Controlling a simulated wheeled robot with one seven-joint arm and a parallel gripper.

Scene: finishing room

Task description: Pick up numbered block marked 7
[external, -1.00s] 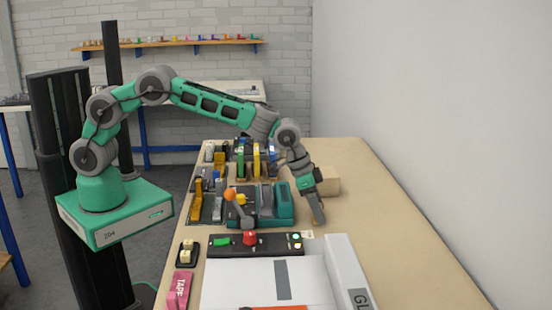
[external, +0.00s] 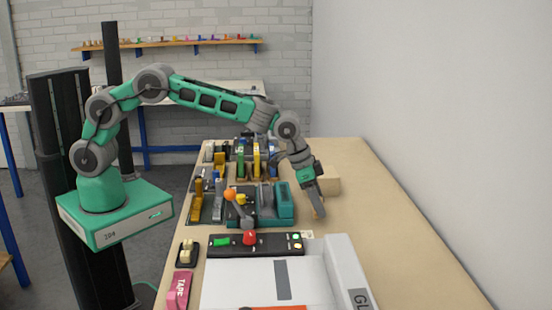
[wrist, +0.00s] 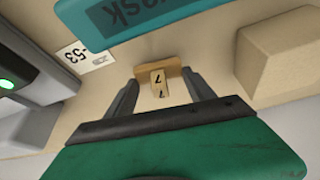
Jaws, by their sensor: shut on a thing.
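The numbered block marked 7 (wrist: 157,78) is a small tan wooden piece with a dark 7 on the faces turned to the wrist camera. A wider tan part shows directly behind the numbered faces. My gripper (wrist: 161,78) is shut on the block, with one dark finger at each side of it. In the external view my gripper (external: 319,212) points down over the right part of the bench, just right of the teal device. The block is mostly hidden by the fingers there. I cannot tell whether it is clear of the bench top.
A larger plain tan block (wrist: 283,55) stands close to the right; it shows behind my gripper externally (external: 331,186). A teal device (external: 285,203) is close on the left. A black control box (external: 270,243) and a white machine (external: 346,265) lie nearer. The bench's right side (external: 385,220) is clear.

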